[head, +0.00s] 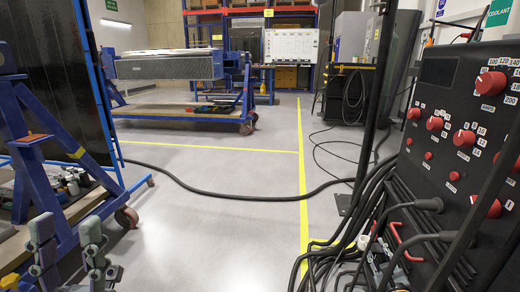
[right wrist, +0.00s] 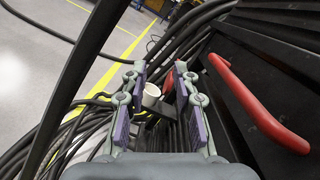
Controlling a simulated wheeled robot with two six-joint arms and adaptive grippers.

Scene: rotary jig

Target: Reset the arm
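My left gripper (head: 68,240) shows at the lower left of the head view. Its two grey-green fingers point up and stand well apart, with nothing between them. My right gripper (right wrist: 161,72) fills the middle of the right wrist view. Its fingers with purple pads are apart. A small white cylinder (right wrist: 151,95) shows in the gap between the fingers, seemingly beyond them; I cannot tell whether it touches them. A red handle (right wrist: 255,100) on a black ribbed surface lies to the right of the right gripper, apart from it.
A black control panel (head: 438,125) with red knobs stands at the right of the head view. Thick black cables (head: 335,235) bunch beside it, and one crosses the floor. A blue wheeled frame (head: 45,170) stands at left. Grey floor (head: 215,205) between is mostly clear.

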